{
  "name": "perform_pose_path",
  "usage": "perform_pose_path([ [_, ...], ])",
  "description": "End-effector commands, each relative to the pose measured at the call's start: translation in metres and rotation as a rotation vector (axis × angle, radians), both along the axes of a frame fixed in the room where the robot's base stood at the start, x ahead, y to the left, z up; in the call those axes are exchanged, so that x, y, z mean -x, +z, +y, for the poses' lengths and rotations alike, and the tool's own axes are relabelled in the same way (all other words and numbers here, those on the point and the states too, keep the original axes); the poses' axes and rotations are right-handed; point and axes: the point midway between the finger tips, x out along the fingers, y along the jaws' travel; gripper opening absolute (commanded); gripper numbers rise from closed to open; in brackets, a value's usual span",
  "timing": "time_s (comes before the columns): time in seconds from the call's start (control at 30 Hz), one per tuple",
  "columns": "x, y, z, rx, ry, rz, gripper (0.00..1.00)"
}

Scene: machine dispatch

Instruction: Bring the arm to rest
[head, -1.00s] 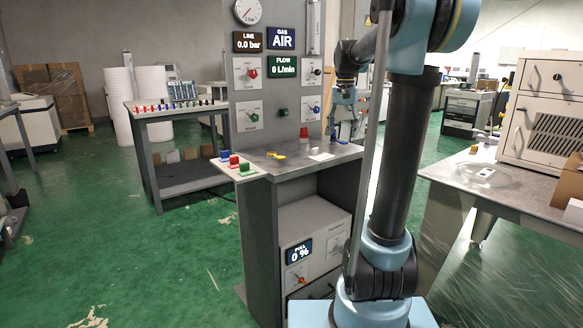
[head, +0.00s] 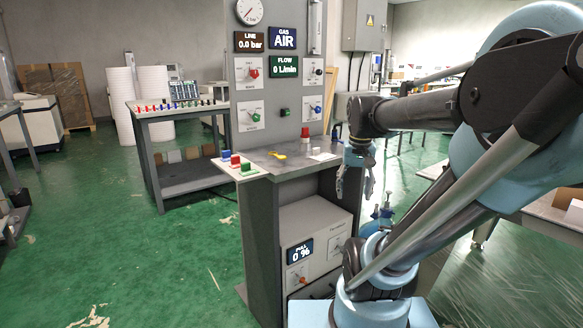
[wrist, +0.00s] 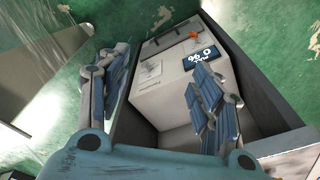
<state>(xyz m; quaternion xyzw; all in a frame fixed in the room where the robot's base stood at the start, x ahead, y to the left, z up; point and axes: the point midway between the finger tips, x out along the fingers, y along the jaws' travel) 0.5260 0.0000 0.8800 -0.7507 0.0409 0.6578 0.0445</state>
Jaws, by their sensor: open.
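My gripper (head: 355,186) hangs pointing down at the right edge of the grey machine stand (head: 258,235), beside its worktop, in the head view. Its two fingers are apart with nothing between them. In the wrist view my gripper (wrist: 165,100) shows blue finger pads spread wide, with the stand's white lower unit (wrist: 180,80) beyond them.
The upright panel (head: 270,90) carries a gauge, displays and knobs. The worktop (head: 262,165) holds a red-topped item (head: 305,136), a yellow piece (head: 277,154) and coloured blocks (head: 235,162). A side table (head: 178,112) stands left. Green floor (head: 120,250) is clear at left.

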Motion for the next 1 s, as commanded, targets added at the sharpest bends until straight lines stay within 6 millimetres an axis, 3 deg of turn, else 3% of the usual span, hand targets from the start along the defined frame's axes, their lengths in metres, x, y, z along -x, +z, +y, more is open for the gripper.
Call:
perform_pose_path([
  [0.2,0.051,-0.056,0.0,0.01,0.067,-0.031,0.59],
  [0.43,0.085,-0.103,0.0,0.019,0.123,-0.056,0.59],
  [0.6,0.094,-0.116,0.0,0.022,0.139,-0.063,0.59],
  [1.0,0.094,-0.117,0.0,0.022,0.141,-0.064,0.59],
])
